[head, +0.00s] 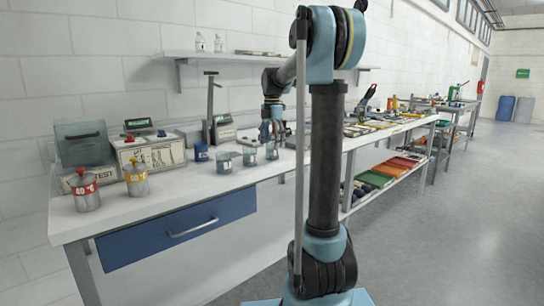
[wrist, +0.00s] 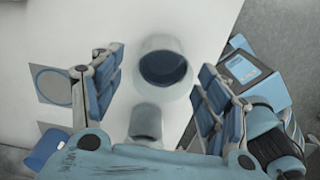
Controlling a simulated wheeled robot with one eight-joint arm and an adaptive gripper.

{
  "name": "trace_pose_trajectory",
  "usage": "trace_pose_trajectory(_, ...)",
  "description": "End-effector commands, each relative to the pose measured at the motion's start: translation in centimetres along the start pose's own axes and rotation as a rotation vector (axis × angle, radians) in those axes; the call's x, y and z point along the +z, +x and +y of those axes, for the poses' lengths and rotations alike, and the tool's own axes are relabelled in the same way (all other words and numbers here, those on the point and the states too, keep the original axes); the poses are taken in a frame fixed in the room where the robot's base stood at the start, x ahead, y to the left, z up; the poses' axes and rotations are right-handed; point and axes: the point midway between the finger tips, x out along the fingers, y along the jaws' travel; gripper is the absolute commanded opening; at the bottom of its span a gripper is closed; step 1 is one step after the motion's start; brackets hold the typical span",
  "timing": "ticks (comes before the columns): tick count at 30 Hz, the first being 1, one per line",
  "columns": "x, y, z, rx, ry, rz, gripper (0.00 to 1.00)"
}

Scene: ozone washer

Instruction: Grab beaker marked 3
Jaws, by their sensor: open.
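Three small glass beakers stand in a row on the white bench in the head view: a left one (head: 224,163), a middle one (head: 250,158) and a right one (head: 272,151). I cannot read any number on them, so I cannot tell which is marked 3. My gripper (head: 271,132) points down just above the right beaker. In the wrist view my gripper (wrist: 160,88) is open, its blue-padded fingers apart. A round vessel with a dark blue inside (wrist: 164,68) shows between the fingers, apart from both. A smaller grey cylindrical thing (wrist: 147,122) is nearer the palm.
A blue can (head: 201,153) stands left of the beakers. A stand (head: 211,105) rises behind. Tools crowd the bench to the right. The bench's front strip (head: 185,185) is clear.

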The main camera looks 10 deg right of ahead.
Motion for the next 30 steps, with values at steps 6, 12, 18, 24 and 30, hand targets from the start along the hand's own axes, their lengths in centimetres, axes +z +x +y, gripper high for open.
trace_pose_trajectory(6, 0.1, 2.6, -0.2, 0.000, 0.000, 0.000, 0.69)
trace_pose_trajectory(12, 0.1, 3.0, -0.2, 0.000, 0.000, 0.000, 0.69)
trace_pose_trajectory(18, 0.1, 3.0, -0.2, 0.000, 0.000, 0.000, 0.51)
trace_pose_trajectory(24, 0.1, 3.0, -0.2, 0.000, 0.000, 0.000, 0.10)
trace_pose_trajectory(30, 0.1, 3.0, -0.2, 0.000, 0.000, 0.000, 0.10)
